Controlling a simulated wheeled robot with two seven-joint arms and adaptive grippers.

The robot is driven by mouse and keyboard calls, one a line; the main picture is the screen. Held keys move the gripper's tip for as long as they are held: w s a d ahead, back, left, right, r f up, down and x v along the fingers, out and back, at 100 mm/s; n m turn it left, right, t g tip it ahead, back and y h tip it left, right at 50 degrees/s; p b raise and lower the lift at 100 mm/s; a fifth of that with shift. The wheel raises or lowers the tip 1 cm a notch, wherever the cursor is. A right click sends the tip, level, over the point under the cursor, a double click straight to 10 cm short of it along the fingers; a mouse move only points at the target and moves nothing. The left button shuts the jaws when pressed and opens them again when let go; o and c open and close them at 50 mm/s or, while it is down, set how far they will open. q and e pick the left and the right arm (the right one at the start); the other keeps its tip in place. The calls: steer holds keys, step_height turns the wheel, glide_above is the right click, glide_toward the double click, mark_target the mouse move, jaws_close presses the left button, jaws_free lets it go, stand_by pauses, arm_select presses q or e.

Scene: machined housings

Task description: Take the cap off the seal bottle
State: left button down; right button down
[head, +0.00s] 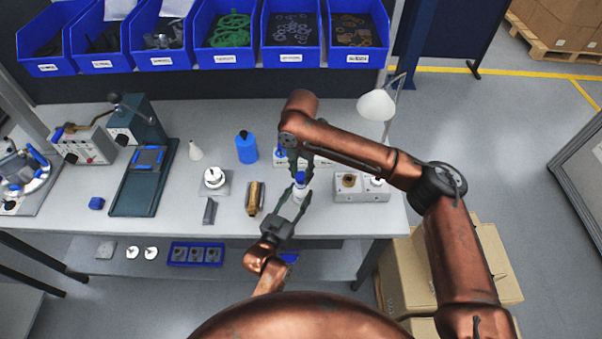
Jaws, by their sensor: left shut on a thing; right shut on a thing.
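The seal bottle (299,192) is small and white with a blue cap (300,178) on top. It stands out over the front part of the bench, right of the middle. My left gripper (297,197) reaches up from below and is shut around the bottle's body. My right gripper (299,170) comes down from above and is shut on the blue cap. The cap sits at the bottle's top; I cannot tell whether it is loose. The fingers hide part of both, and whether the bottle touches the bench is unclear.
A blue bottle (246,147) and a brass part (255,197) stand left of the grippers. A grey block with fittings (360,188) and a lamp (376,105) are to the right. Blue bins (228,58) line the back. The bench front edge (200,233) is close.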

mark_target(301, 175)
arm_select(q)
steer(key=shift+r, duration=0.1)
arm_select(e)
steer(key=shift+r, duration=2)
arm_select(q)
steer(key=c, duration=1.2)
jaws_free()
steer(key=shift+o, duration=0.2)
